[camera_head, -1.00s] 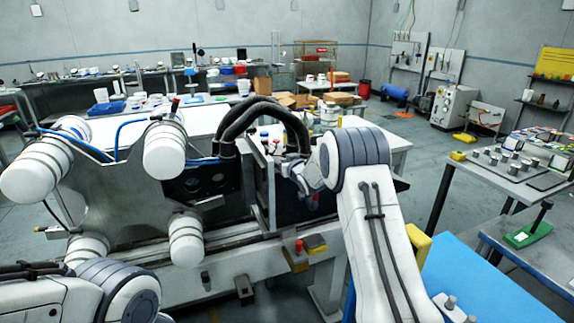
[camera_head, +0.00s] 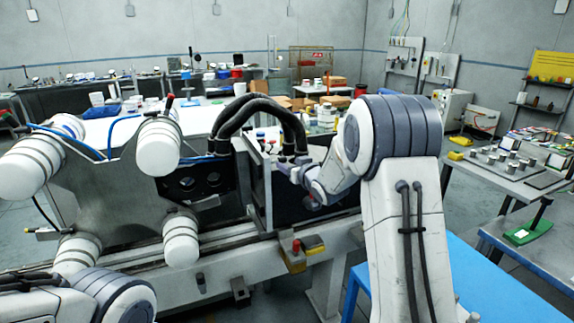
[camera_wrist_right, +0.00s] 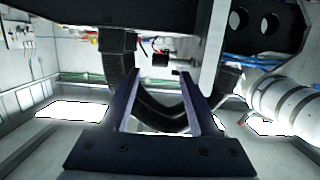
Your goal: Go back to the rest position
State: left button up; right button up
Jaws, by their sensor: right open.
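My right arm reaches forward in the head view to the machine's dark upright housing (camera_head: 262,190). My right gripper (camera_head: 292,170) is small and partly hidden there, close to the housing and below the thick black hoses (camera_head: 262,106). In the right wrist view its two fingers (camera_wrist_right: 160,85) are spread with nothing seen between them; a black hose loop shows behind them. I cannot tell whether the fingers touch the machine. My left arm shows only at the lower left of the head view, and its gripper is out of view. No label magazine can be made out clearly.
The machine's white rollers (camera_head: 181,240) stand to the left. A red button (camera_head: 296,246) sits on its front rail. A blue-topped table (camera_head: 490,285) is at the lower right, and a grey bench (camera_head: 500,165) with metal parts and a green tray (camera_head: 527,232) lie beyond.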

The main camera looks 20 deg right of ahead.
jog(key=s+a+f+g, duration=0.3)
jog(key=s+f+g, duration=0.15)
jog(key=s, duration=0.65)
jog(key=s+a+f+g, duration=0.4)
jog(key=s+f, duration=0.1)
jog(key=s, duration=0.6)
jog(key=s+a+f+g, duration=0.3)
jog(key=s+f+g, duration=0.15)
jog(key=s, duration=0.65)
jog(key=s+a+r+n+g, duration=0.1)
jog(key=s+a+r+n, duration=0.2)
jog(key=s+a, duration=0.3)
jog(key=s+a+r+n+g, duration=0.1)
jog(key=s+a+r+n, duration=0.1)
jog(key=s+a+n, duration=0.2)
jog(key=s+a, duration=0.3)
jog(key=s, duration=0.1)
jog(key=shift+s+a+r+g, duration=0.15)
jog(key=shift+a+r+g, duration=0.15)
jog(key=shift+r, duration=0.1)
jog(key=shift+c, duration=0.3)
